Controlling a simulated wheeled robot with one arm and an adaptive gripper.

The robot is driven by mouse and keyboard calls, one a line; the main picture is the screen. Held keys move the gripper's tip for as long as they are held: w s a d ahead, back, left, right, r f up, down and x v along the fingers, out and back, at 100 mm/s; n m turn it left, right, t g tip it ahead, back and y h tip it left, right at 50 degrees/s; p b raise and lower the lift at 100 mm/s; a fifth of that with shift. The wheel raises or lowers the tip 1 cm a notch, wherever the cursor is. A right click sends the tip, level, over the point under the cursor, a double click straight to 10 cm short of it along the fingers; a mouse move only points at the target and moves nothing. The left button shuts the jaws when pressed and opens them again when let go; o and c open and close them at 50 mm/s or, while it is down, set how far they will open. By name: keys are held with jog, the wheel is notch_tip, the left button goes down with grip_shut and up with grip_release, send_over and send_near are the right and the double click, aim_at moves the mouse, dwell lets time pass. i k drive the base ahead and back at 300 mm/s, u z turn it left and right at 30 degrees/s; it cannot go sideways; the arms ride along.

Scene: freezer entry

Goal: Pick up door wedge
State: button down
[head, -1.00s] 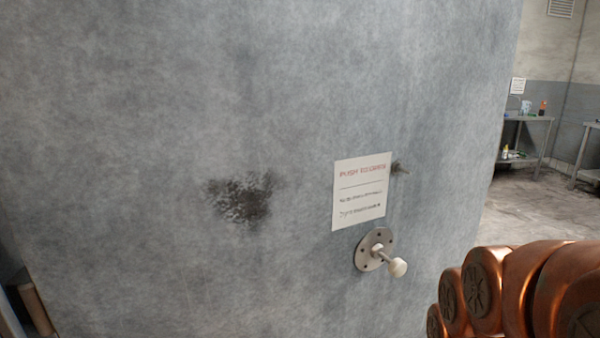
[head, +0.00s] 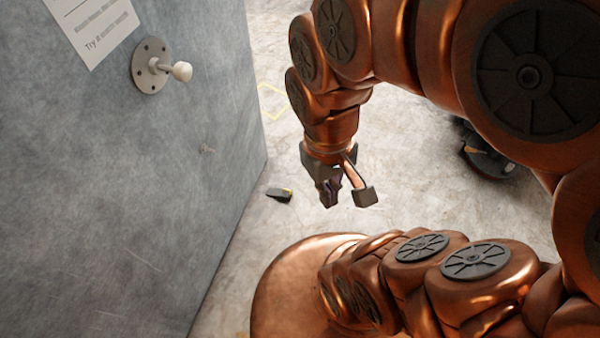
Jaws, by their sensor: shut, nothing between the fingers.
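My gripper hangs pointing down at the end of my copper arm, shut and empty. It is not touching the wedge. How high it is above the floor is hard to tell.
The grey door (head: 150,170) fills the left side, with a round metal plate and white-tipped knob (head: 181,70) sticking out. A paper sign (head: 95,28) is above it. A dark object (head: 487,155) on the floor is partly hidden behind my arm. Floor around the wedge looks clear.

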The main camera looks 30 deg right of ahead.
aim_at(284, 194)
jog(key=u, duration=3.5)
jog(key=k, duration=2.15)
jog(key=z, duration=0.8)
